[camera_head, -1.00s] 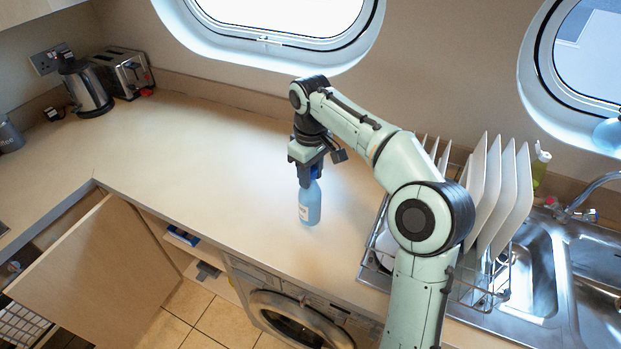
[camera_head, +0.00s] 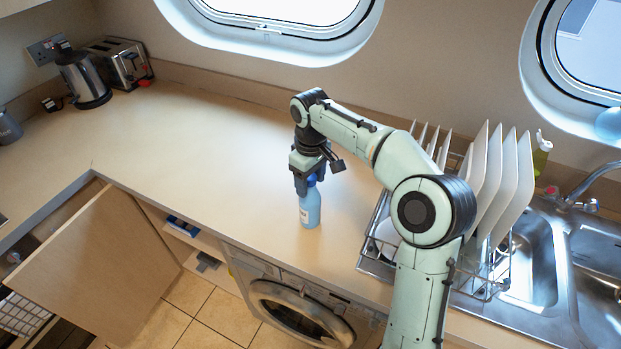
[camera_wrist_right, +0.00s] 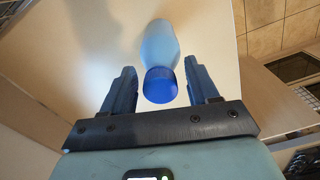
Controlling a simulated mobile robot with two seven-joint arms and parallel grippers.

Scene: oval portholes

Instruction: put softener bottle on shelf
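The softener bottle (camera_head: 310,210) is light blue with a darker blue cap and a white label. It stands upright on the worktop near its front edge. My right gripper (camera_head: 309,188) points down over the bottle's top. In the right wrist view the blue cap (camera_wrist_right: 160,86) lies between the two fingers (camera_wrist_right: 165,90), with a gap on each side, so the gripper is open and not closed on it. An open shelf compartment (camera_head: 205,247) shows below the worktop, left of the washing machine; its inside is mostly hidden. My left gripper is not in view.
A dish rack (camera_head: 375,262) with several white plates stands right of the bottle, beside the sink (camera_head: 535,265). An open cabinet door (camera_head: 100,265) sticks out at lower left. A kettle (camera_head: 83,80) and toaster (camera_head: 122,62) stand far left. The worktop left of the bottle is clear.

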